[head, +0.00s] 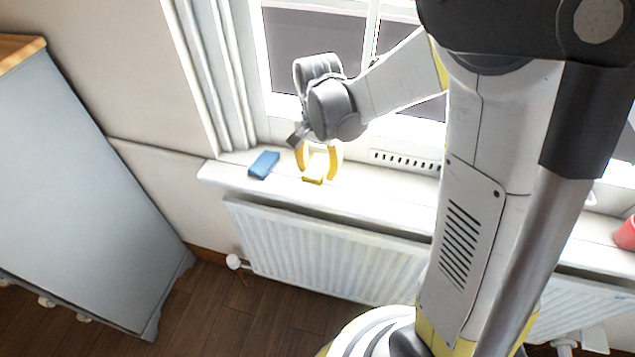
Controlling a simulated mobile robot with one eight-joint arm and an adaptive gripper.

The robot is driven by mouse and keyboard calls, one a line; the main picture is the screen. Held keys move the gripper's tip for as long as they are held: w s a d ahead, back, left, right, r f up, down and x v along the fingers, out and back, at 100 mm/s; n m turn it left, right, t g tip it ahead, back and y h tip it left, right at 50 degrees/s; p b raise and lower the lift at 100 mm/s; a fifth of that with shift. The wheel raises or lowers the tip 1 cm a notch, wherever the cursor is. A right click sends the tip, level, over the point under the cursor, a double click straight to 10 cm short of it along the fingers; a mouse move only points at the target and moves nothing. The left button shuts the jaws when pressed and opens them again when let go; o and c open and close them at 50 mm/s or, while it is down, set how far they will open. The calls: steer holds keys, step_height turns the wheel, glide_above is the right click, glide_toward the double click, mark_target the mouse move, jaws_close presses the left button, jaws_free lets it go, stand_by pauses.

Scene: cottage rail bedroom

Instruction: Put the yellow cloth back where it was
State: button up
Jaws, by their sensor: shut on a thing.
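My gripper (317,166) is over the white window sill (228,176), its yellow fingers pointing down. It is shut on the yellow cloth (313,181), a small yellow piece showing low between the fingertips. The cloth is at or just above the sill; I cannot tell whether it touches. Part of the cloth is hidden by the fingers.
A blue folded cloth (264,164) lies on the sill just left of my gripper. A slotted white vent strip (405,162) is to the right. A red object (625,234) stands at the far right. A radiator (320,250) hangs below the sill, and a grey cabinet (80,190) stands left.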

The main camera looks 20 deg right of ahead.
mark_target(317, 185)
step_height(317, 185, down, 4)
steer(key=shift+f+b, duration=0.1)
steer(key=shift+b, duration=0.65)
steer(key=shift+f+b, duration=0.35)
steer(key=o, duration=1.4)
steer(key=shift+r, duration=0.1)
